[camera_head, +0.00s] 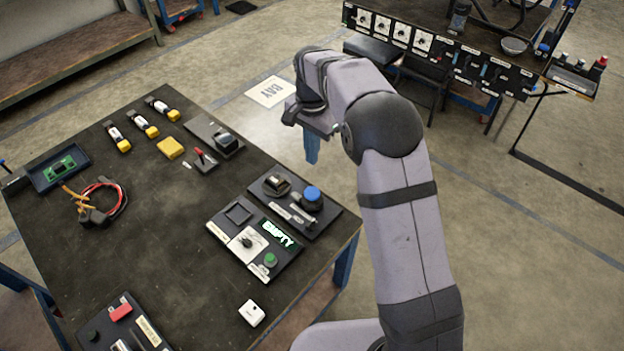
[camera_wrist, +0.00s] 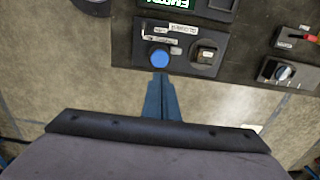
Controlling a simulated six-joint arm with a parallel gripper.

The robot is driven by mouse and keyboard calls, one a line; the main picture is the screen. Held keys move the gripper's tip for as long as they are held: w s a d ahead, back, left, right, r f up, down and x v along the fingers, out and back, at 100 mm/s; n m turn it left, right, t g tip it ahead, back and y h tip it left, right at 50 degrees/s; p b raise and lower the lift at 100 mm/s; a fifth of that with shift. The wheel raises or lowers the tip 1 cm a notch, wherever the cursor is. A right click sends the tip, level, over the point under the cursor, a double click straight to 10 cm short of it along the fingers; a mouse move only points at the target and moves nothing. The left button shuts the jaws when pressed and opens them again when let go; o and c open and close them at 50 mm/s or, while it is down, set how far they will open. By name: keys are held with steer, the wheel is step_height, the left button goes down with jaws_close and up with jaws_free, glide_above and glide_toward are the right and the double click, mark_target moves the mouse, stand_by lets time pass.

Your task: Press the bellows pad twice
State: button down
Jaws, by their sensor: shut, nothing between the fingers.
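A blue round pad (camera_head: 312,194), the likely bellows pad, stands on a black base on a dark panel (camera_head: 328,218) near the table's right edge. A small square black-and-metal part (camera_head: 277,185) sits left of it. The blue pad also shows in the wrist view (camera_wrist: 160,58). My gripper (camera_head: 311,160) has blue fingers, shut and empty, pointing down beyond the table's edge. In the wrist view my gripper (camera_wrist: 160,78) has its fingertips just below the pad in the picture. They appear apart from it, though the height gap is hard to judge.
A panel with a lit "EMPTY" display (camera_head: 277,233) and a green button (camera_head: 270,259) lies in front of the pad's panel. Floor is open beyond the table.

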mark_target(313, 193)
steer(key=shift+r+b, duration=0.4)
step_height(313, 193, down, 14)
steer(key=shift+p, duration=0.85)
step_height(313, 193, down, 2)
steer(key=shift+f+b, duration=0.1)
steer(key=shift+b, duration=0.4)
steer(key=shift+s+d, duration=0.1)
steer(key=shift+s, duration=0.05)
